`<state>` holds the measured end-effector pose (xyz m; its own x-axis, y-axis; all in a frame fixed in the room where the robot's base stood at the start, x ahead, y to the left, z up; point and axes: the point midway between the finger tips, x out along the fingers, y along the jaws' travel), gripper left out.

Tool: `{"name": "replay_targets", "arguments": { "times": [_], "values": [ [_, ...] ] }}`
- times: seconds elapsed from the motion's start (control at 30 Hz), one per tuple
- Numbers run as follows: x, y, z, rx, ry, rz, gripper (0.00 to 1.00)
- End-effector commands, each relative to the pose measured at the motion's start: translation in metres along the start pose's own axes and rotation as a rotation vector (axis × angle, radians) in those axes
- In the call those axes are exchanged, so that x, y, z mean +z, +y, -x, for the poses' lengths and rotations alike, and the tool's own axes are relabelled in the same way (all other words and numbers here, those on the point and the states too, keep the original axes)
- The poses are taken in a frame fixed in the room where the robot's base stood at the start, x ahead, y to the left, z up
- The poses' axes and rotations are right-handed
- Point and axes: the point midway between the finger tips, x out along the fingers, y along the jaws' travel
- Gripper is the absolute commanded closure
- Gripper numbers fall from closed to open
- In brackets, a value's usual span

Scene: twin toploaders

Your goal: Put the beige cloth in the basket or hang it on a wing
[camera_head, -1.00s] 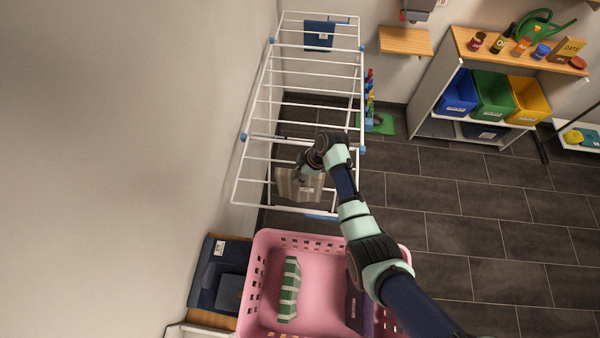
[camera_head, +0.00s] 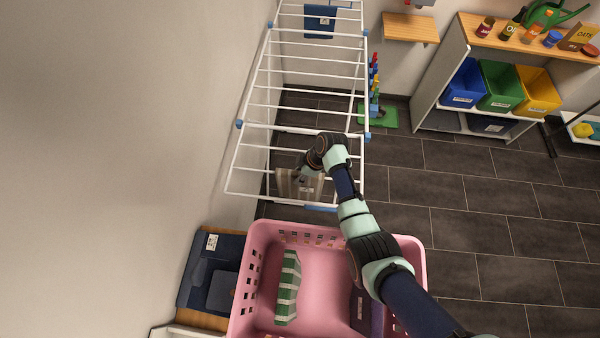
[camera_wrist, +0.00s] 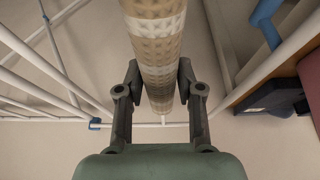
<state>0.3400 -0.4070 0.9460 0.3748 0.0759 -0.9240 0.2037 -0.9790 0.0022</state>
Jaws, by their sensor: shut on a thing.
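My gripper (camera_head: 304,171) is shut on the beige cloth (camera_head: 286,185), which hangs below it in the head view. In the wrist view the cloth (camera_wrist: 157,50) is a bunched beige, patterned strip between both fingers (camera_wrist: 160,88). The cloth shows over the near end of the white drying rack (camera_head: 238,158); I cannot tell whether it touches the bars. The pink basket (camera_head: 262,232) stands just in front of the rack, nearer than the gripper. It holds a green-and-white striped cloth (camera_head: 288,285) and a dark purple item (camera_head: 362,305), partly hidden by my arm.
A blue cloth (camera_head: 320,22) hangs at the rack's far end. Dark blue folded items (camera_head: 212,275) lie on a wooden surface left of the basket. A shelf unit (camera_head: 452,65) with coloured bins stands at the back right. The dark floor (camera_head: 450,190) on the right is clear.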

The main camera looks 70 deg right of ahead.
Motion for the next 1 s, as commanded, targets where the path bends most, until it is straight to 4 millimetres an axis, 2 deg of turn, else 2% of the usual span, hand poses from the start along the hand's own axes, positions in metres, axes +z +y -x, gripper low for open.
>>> {"name": "replay_targets", "arguments": {
  "times": [0.2,0.23,0.4,0.77,0.87,1.0],
  "values": [
    [0.000,0.000,0.000,0.000,0.000,0.000,1.00],
    [0.000,0.000,0.000,0.000,0.000,0.000,0.62],
    [0.000,0.000,0.000,0.000,0.000,0.000,0.34],
    [0.000,0.000,0.005,0.000,0.000,-0.001,0.34],
    [0.001,0.001,0.021,0.003,0.001,-0.001,0.34],
    [0.000,0.001,0.057,0.005,0.001,0.000,0.34]
  ]
}}
